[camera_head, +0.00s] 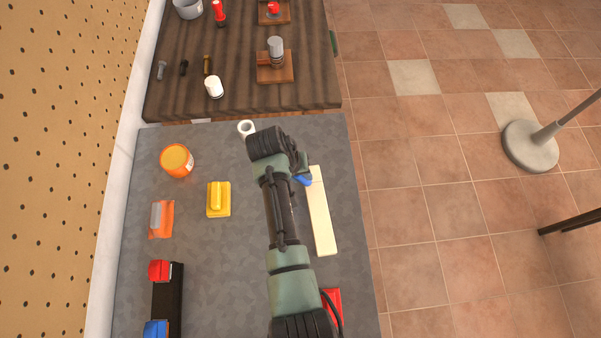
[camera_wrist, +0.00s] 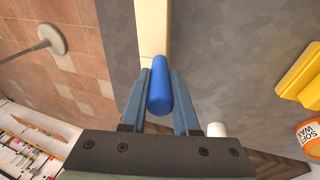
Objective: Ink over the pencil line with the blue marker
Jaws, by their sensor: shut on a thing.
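The blue marker (camera_wrist: 158,88) is between the fingers of my gripper (camera_wrist: 161,78) in the wrist view. My gripper is shut on it. In the head view only a bit of the marker (camera_head: 303,180) shows beside my arm, at the board's far end. The long cream board (camera_head: 320,220) lies on the grey bench top, right of my arm. In the wrist view the board (camera_wrist: 155,28) runs up from behind the marker. I cannot tell whether the marker's tip touches the board.
Left on the bench (camera_head: 235,270) are an orange tin (camera_head: 177,160), a yellow block (camera_head: 218,199), an orange-and-grey tool (camera_head: 160,218) and a black holder (camera_head: 167,295) with red and blue pieces. A white roll (camera_head: 246,128) stands near my wrist. A red item (camera_head: 332,303) is partly hidden by my arm.

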